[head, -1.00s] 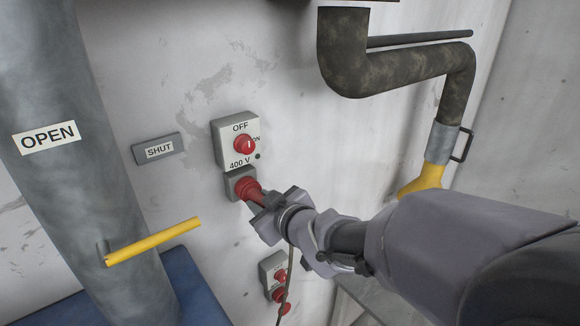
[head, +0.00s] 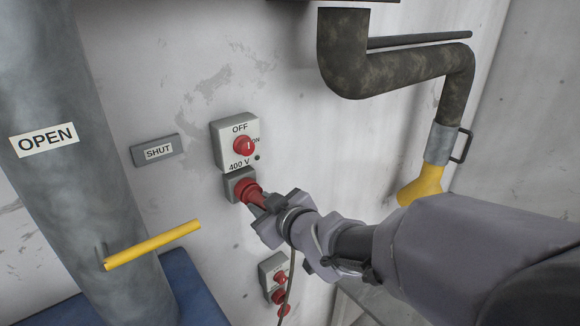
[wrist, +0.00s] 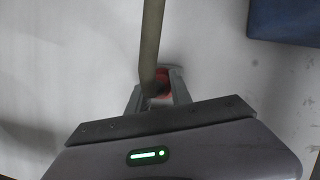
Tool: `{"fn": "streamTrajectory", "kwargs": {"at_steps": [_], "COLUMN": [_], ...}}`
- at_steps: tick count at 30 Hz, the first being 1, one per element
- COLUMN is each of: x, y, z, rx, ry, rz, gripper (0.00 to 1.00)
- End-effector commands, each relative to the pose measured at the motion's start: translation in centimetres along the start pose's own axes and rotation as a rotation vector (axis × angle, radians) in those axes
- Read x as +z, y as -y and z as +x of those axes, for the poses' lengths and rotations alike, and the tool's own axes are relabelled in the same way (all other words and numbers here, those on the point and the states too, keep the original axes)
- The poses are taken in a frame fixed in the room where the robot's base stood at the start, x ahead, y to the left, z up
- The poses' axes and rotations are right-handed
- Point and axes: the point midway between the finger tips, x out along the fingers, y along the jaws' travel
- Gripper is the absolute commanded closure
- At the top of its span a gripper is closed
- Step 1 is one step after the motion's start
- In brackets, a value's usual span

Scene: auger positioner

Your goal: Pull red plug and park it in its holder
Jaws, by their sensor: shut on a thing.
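The red plug (head: 250,192) sits at the grey socket (head: 234,182) below the 400 V switch box (head: 236,142). My gripper (head: 268,204) is shut on the plug's rear part. In the wrist view a bit of the red plug (wrist: 162,80) shows between the fingers (wrist: 155,92), partly hidden by the cable (wrist: 151,45). I cannot tell whether the plug is fully seated. The holder is not clearly identifiable; a lower grey unit with red parts (head: 275,275) is on the wall.
A grey pipe (head: 60,130) with an OPEN label and a yellow lever (head: 152,244) stands left. A SHUT plate (head: 157,151) is on the wall. A dark pipe with a yellow end (head: 422,186) is at right. A blue base (head: 190,285) is below.

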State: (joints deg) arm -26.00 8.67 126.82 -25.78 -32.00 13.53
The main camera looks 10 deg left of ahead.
Motion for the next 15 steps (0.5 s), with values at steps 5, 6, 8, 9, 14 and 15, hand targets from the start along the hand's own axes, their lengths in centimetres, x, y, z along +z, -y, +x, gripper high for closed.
{"fn": "streamTrajectory", "kwargs": {"at_steps": [5, 6, 8, 9, 14, 15], "x": [0.3, 0.4, 0.5, 0.6, 0.8, 0.9], "y": [-0.1, -0.1, 0.0, 0.0, 0.0, 0.0], "z": [-0.7, -0.9, -1.1, -1.3, -1.9, -2.1], "rx": [0.001, 0.001, 0.001, 0.001, 0.001, 0.0], "ry": [0.0, 0.0, 0.001, 0.001, 0.001, 0.001], "rz": [0.0, 0.0, 0.001, 0.001, 0.001, 0.001], "gripper": [1.0, 1.0, 1.0, 1.0, 1.0, 1.0]}}
